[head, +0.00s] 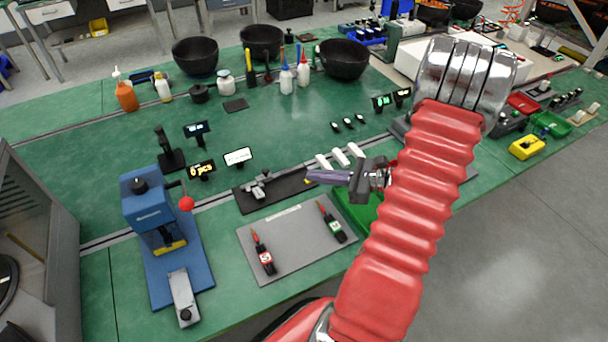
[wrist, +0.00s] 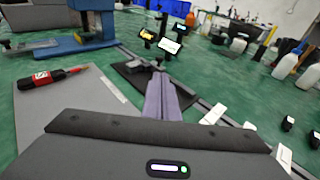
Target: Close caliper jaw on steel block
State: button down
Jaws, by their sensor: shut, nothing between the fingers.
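A black fixture plate (head: 292,186) lies on the green bench left of my gripper. A small grey metal piece (head: 258,190), seemingly the caliper jaw with the steel block, sits on its left half. I cannot separate jaw from block or tell whether they touch. My gripper (head: 311,176) has purple fingers pressed together and empty, above the plate's right end, pointing left. In the wrist view my shut fingers (wrist: 160,78) point at the plate (wrist: 131,69) and cover part of it.
A blue press (head: 150,205) with a red knob stands left. Small displays (head: 238,157) stand behind. White blocks (head: 340,157) lie behind my gripper.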

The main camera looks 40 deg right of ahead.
jog(key=shift+v, duration=1.1)
jog(key=shift+a, duration=0.1)
jog(key=shift+w+a+r, duration=0.15)
jog(key=shift+a+r, duration=0.05)
jog(key=shift+a, duration=0.1)
jog(key=s+a+r+n+g, duration=0.1)
jog(key=a+r+n+g, duration=0.35)
jog(key=a+n, duration=0.4)
jog(key=a+r+n+g, duration=0.3)
jog(key=a+n+g, duration=0.3)
jog(key=a, duration=0.6)
jog(key=s+a+r+n+t+h, duration=0.2)
jog(key=s+a+r+n+h, duration=0.4)
jog(key=n, duration=0.9)
jog(key=shift+a+r+t+h, duration=0.35)
jog(key=shift+a+r+h, duration=0.7)
jog(key=shift+r, duration=1)
